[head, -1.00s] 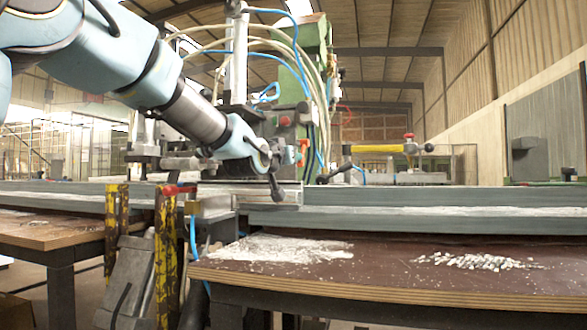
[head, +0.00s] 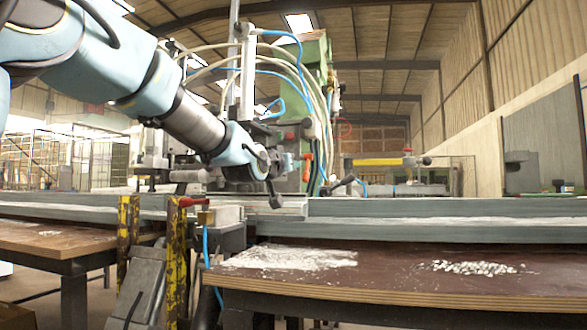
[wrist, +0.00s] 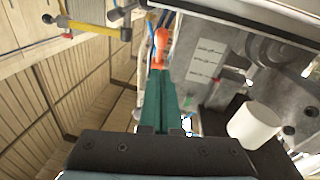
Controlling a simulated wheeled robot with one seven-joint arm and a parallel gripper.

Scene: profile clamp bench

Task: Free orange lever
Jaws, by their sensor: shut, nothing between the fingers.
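The orange lever (head: 308,164) is on the clamp machine, just right of my gripper (head: 288,162) in the head view. In the wrist view the orange lever (wrist: 160,45) points up the picture, straight beyond the teal fingertips of my gripper (wrist: 162,72). The fingers are together, with nothing between them. The tips overlap the lever's lower end in this view; I cannot tell whether they touch it. The lever's base is partly hidden behind the fingers.
The green machine column (head: 316,95) with looping hoses stands behind my gripper. A long grey profile (head: 430,208) runs across the bench (head: 420,285). Yellow posts (head: 176,250) stand front left. A grey plate and white cylinder (wrist: 254,124) are close right in the wrist view.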

